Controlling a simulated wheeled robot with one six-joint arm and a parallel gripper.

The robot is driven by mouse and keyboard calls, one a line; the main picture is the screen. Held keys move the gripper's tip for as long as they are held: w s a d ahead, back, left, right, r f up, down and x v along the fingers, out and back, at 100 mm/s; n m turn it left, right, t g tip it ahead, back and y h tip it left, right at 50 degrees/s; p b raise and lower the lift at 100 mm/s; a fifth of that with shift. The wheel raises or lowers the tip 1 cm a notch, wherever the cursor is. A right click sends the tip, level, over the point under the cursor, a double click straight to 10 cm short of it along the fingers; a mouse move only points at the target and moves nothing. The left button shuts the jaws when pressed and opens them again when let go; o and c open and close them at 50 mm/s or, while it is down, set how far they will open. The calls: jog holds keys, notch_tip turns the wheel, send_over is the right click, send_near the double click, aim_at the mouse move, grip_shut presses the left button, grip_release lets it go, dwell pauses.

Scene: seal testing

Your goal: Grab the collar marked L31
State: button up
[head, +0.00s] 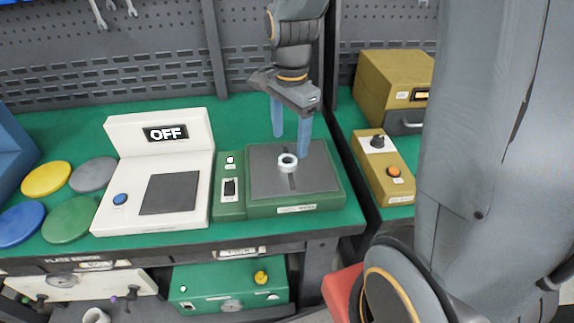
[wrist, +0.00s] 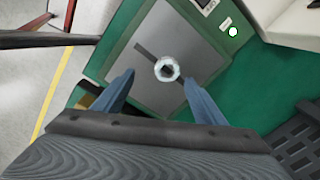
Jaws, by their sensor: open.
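A small white ring-shaped collar (head: 288,162) sits on the dark grey plate (head: 265,185) of a green device on the bench. No marking on it can be read. In the wrist view the collar (wrist: 167,69) lies ahead of my fingertips, near the middle of the plate (wrist: 150,95). My gripper (head: 291,145) has two blue fingers pointing down, behind and above the collar. In the wrist view my gripper (wrist: 160,85) is open with nothing between its fingers, and the collar is not touched by them.
Left of the plate stand a green switch box (head: 231,188) and a white device (head: 180,150) reading OFF. Coloured discs (head: 70,220) lie farther left. A yellow control box (head: 385,168) is to the right. A pegboard wall (head: 130,60) rises behind.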

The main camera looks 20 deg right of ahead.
aim_at(288, 160)
jog(key=w+m, duration=0.1)
jog(key=m, duration=0.1)
jog(key=w+m, duration=0.1)
jog(key=shift+w+f+m, duration=0.2)
jog(key=shift+f+m, duration=0.1)
jog(key=shift+m, duration=0.1)
jog(key=shift+s+d+f+p, duration=0.1)
jog(key=shift+f+p, duration=0.3)
jog(key=shift+f, duration=1.5)
jog(key=shift+d+f+p, duration=0.1)
jog(key=shift+f+p, duration=0.25)
jog(key=shift+f, duration=1.55)
jog(key=c, duration=1.5)
